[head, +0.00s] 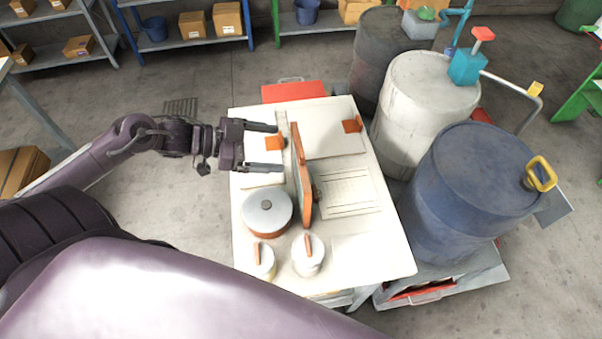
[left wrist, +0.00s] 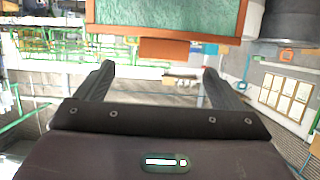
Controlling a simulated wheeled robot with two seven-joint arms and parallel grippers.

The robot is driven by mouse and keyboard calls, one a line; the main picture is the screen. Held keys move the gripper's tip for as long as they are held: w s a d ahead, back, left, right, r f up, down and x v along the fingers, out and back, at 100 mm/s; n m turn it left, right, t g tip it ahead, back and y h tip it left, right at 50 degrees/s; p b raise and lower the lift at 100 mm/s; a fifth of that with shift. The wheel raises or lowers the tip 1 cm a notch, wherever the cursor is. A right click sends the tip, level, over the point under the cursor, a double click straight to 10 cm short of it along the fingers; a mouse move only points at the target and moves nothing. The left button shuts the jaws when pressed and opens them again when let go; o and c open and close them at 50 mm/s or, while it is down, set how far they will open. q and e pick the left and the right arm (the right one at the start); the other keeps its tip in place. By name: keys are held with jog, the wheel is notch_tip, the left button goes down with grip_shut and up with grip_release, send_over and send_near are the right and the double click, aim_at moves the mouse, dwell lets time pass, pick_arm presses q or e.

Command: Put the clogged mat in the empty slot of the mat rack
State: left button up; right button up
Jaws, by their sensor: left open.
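An upright panel with an orange-brown frame (head: 304,190) stands on the cream worktable. In the left wrist view a green, rough-textured mat in a brown frame (left wrist: 165,12) fills the top, with an orange tab (left wrist: 164,48) at its lower edge. I cannot tell surely whether this is the same panel. My left gripper (head: 279,148) is open and level, just left of the upright panel. An orange tab (head: 275,142) shows between its fingers, with no grip on it visible. I cannot make out the mat rack's slots. My right gripper is out of view.
The worktable (head: 380,255) also holds a round grey-topped drum (head: 267,212), two white pots (head: 308,254) with orange handles and a second orange tab (head: 352,124). A blue barrel (head: 470,185) and a white barrel (head: 420,105) stand close at the right.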

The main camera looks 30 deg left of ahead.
aim_at(298, 147)
pick_arm(q)
jog(key=x, duration=0.3)
jog(key=shift+w+d+p, duration=0.15)
jog(key=shift+w+p, duration=0.2)
jog(key=shift+w, duration=0.15)
jog(key=shift+w+d+f, duration=0.35)
jog(key=shift+d, duration=0.15)
jog(key=c, duration=1.3)
jog(key=shift+c, duration=0.7)
jog(key=shift+r, duration=0.15)
